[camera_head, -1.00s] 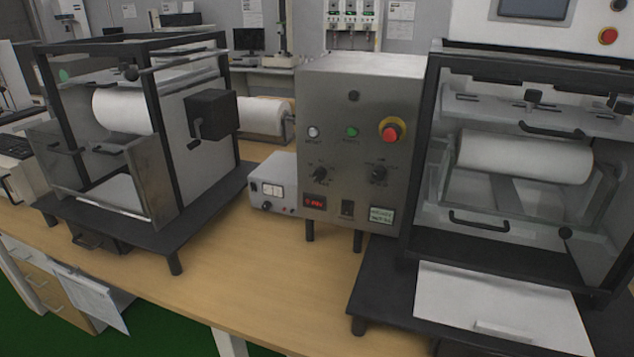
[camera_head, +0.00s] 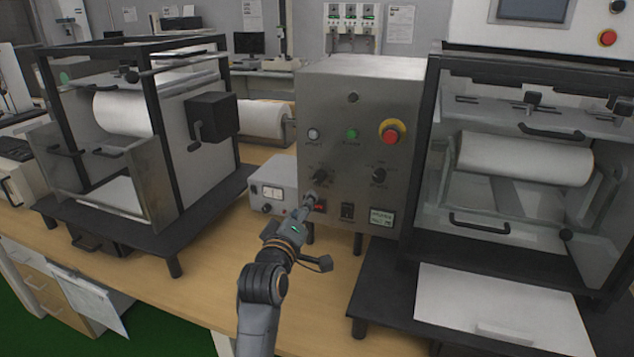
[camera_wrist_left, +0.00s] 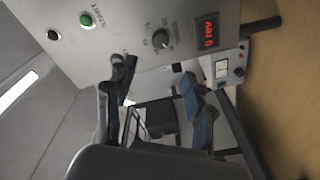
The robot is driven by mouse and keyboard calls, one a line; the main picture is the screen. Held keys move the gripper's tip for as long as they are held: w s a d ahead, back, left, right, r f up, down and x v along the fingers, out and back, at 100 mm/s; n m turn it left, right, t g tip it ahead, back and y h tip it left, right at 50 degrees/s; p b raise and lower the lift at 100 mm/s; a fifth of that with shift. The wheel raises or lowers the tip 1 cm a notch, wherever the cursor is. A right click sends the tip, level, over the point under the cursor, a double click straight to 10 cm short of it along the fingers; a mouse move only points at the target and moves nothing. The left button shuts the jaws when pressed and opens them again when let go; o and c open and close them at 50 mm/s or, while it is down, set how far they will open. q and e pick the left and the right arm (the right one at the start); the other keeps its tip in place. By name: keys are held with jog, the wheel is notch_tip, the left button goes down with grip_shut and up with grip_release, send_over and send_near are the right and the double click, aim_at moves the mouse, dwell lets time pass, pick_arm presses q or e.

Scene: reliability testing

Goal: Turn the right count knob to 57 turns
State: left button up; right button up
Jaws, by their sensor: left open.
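The right count knob (camera_head: 379,174) is a black dial on the front of the grey control box (camera_head: 340,105). A similar left knob (camera_head: 320,175) sits beside it, and a dial near the red display, which seems to be this left knob, also shows in the left wrist view (camera_wrist_left: 160,38). The red display (camera_wrist_left: 208,31) reads "0 rev". My left gripper (camera_head: 309,199) is in front of the lower left of the panel, below the left knob and partly over the display. Its fingers (camera_wrist_left: 157,76) are spread with nothing between them. My right gripper does not show.
A red emergency button (camera_head: 392,131) and a green button (camera_head: 352,133) are above the knobs. A small white meter box (camera_head: 270,190) stands just left of the control box. Framed roller machines stand left (camera_head: 170,130) and right (camera_head: 520,160).

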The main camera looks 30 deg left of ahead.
aim_at(319, 179)
pick_arm(q)
jog(key=p+x, duration=0.1)
jog(key=x, duration=1.1)
jog(key=shift+w+a, duration=0.1)
jog(key=shift+w, duration=0.25)
jog(key=shift+c, duration=0.2)
grip_shut()
